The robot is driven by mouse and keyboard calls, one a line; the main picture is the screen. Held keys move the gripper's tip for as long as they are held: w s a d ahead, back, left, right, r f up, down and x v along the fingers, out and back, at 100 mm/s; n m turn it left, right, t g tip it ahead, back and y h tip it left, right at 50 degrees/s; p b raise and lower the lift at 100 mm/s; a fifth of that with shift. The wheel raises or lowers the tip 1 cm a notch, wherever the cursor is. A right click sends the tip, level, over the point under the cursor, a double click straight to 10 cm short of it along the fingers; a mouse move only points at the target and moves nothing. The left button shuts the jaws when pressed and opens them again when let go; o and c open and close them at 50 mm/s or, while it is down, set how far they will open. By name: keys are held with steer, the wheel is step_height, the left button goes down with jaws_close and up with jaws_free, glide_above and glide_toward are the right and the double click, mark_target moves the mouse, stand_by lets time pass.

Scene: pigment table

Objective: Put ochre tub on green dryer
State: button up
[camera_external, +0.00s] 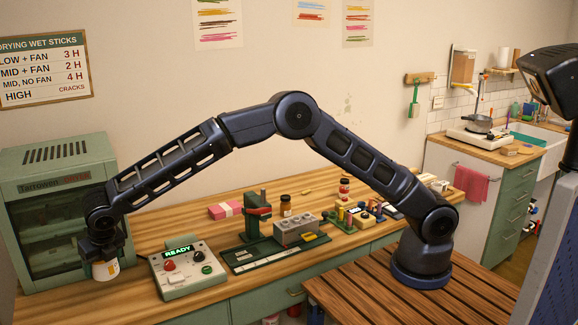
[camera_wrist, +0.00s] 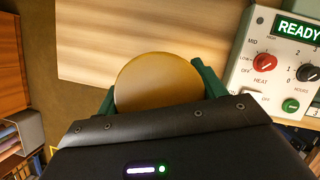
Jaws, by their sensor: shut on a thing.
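The ochre tub (camera_external: 106,271) shows as a small pale pot in my gripper (camera_external: 104,262), low in front of the dryer. In the wrist view its round ochre top (camera_wrist: 158,82) sits between the two green fingers of my gripper (camera_wrist: 157,88), which are shut on it. I cannot tell whether its base touches the table. The green dryer (camera_external: 50,167) is a boxy cabinet with a slotted top and a dark glass front at the left end of the table. The upper surface I see is bare. The dryer's right front is partly hidden by my arm.
The control box (camera_external: 187,272) with a lit READY sign stands right of the tub; it shows in the wrist view too (camera_wrist: 278,62). A green stand (camera_external: 256,215), a grey block and small jars are farther right. The wooden tabletop (camera_external: 60,306) is clear at front left.

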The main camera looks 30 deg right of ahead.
mark_target(112, 272)
step_height(112, 272, down, 12)
steer(key=shift+r, duration=0.1)
stand_by(0.5)
steer(key=o, duration=1.2)
steer(key=shift+f, duration=0.2)
steer(key=v, duration=1.2)
steer(key=shift+s+r, duration=0.1)
steer(key=shift+r, duration=0.05)
